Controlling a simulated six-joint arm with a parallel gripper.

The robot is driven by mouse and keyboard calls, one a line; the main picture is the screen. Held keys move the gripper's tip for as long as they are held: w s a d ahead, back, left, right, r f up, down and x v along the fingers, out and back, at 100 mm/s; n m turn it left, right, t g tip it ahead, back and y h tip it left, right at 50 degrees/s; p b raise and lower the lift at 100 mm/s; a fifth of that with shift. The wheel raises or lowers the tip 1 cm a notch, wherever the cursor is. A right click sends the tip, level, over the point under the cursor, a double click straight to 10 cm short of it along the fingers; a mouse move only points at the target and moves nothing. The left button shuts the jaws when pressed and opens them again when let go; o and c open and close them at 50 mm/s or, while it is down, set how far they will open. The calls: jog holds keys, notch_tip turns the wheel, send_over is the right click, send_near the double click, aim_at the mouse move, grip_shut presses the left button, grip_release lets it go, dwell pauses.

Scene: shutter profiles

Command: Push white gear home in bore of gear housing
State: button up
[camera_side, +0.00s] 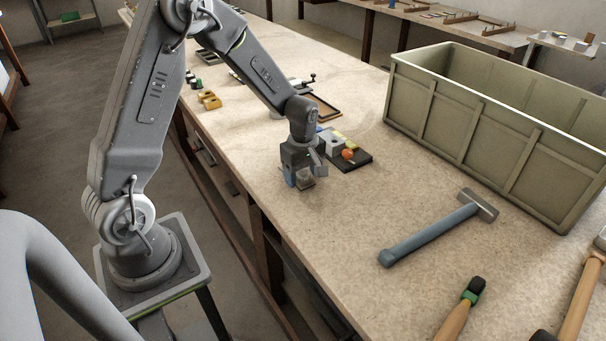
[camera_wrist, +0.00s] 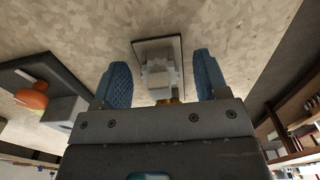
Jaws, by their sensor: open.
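In the wrist view the white gear (camera_wrist: 158,80), with its toothed rim, shows between the two blue fingers of my gripper (camera_wrist: 163,75). It appears over the squarish gear housing (camera_wrist: 174,47); the bore is hidden, and I cannot tell how deep the gear sits. The fingers are open, with a visible gap on each side of the gear. In the side view my gripper (camera_side: 304,177) points down just above the bench, over the small housing (camera_side: 306,184), which it partly hides. The gear cannot be made out there.
Close behind my gripper lies a dark tray (camera_side: 359,163) holding a grey block (camera_side: 331,144) and an orange piece (camera_side: 348,155). A large green crate (camera_side: 480,125) stands at the right. A hammer (camera_side: 435,230) lies in front of it. The bench between hammer and gripper is clear.

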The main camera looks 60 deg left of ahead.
jog(key=c, duration=1)
jog(key=shift+r, duration=0.1)
